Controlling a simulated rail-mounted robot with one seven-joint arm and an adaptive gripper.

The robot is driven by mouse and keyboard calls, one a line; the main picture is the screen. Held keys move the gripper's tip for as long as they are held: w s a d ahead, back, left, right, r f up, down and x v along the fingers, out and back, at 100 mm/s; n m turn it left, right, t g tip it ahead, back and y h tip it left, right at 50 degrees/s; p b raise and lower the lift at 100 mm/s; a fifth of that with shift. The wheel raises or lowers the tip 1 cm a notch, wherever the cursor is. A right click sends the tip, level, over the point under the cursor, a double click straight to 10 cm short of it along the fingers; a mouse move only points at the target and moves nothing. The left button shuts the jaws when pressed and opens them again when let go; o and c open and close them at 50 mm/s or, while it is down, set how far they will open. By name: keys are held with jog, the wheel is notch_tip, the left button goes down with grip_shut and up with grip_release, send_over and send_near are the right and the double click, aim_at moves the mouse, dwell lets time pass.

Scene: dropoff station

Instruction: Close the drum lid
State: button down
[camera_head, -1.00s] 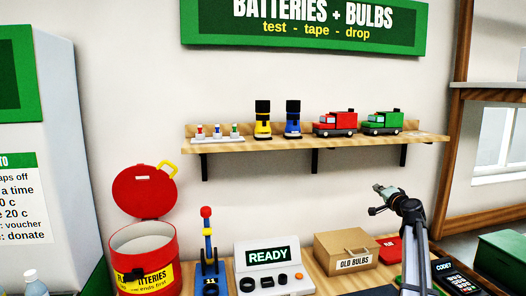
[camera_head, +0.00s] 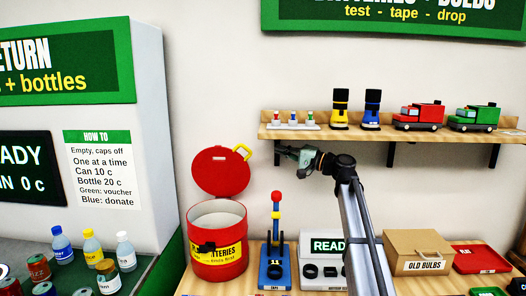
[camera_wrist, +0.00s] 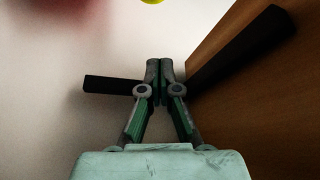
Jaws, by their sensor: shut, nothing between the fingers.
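The red battery drum (camera_head: 217,262) stands on the wooden counter left of centre in the head view. The drum's open mouth shows a pale inside. My gripper (camera_head: 283,153) is to the right of the raised lid, apart from it, below the shelf and pointing left. In the wrist view my gripper (camera_wrist: 160,64) has its fingertips together, with nothing between them. A yellow bit, perhaps the handle (camera_wrist: 152,2), shows at the top edge there.
A wooden shelf (camera_head: 385,134) with dark brackets is just above my gripper. A tape stand (camera_head: 276,268), the READY tester (camera_head: 322,268) and an OLD BULBS box (camera_head: 420,252) stand right of the drum. Bottles (camera_head: 93,247) and cans are at lower left.

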jog(key=p+x, duration=0.3)
jog(key=x, duration=0.7)
jog(key=s, duration=0.2)
jog(key=s+f+p, duration=0.1)
jog(key=shift+s+f+p, duration=0.15)
jog(key=shift+s+p, duration=0.15)
jog(key=shift+s, duration=0.1)
jog(key=shift+s+a+f, duration=0.1)
